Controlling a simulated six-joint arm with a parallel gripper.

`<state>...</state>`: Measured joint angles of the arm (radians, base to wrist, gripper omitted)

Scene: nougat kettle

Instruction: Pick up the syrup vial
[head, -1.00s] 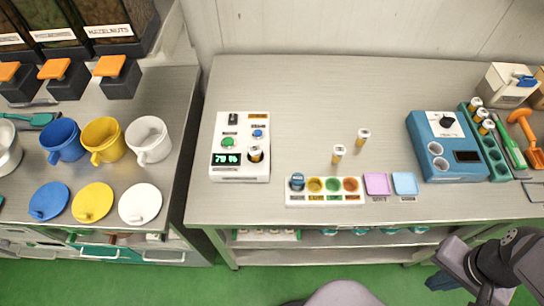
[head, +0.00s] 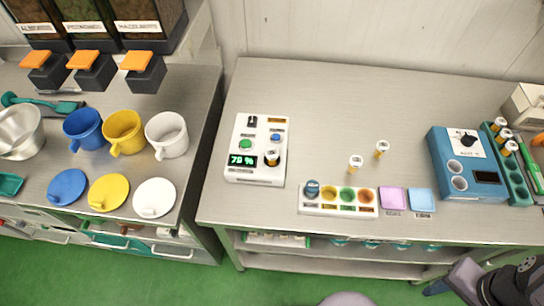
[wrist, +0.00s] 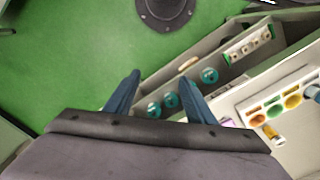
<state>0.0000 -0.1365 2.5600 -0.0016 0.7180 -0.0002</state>
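Two small vials with white caps and amber bodies stand on the steel table, a nearer vial (head: 355,163) and a farther vial (head: 382,149). Another vial (head: 272,157) sits in the white device with a green display. Several more vials (head: 505,140) stand in the teal rack at the right. I cannot tell from labels which is the syrup vial. My gripper is low at the bottom right of the head view. In the wrist view my gripper (wrist: 158,92) has two blue fingers spread apart, with nothing between them. A vial (wrist: 273,135) shows there at right, away from the fingers.
A white tray (head: 308,207) with coloured wells and pink and blue pads (head: 422,199) lie along the table's front edge. A blue machine (head: 470,180) stands at right. Cups and lids fill the left counter. The middle back of the table is clear.

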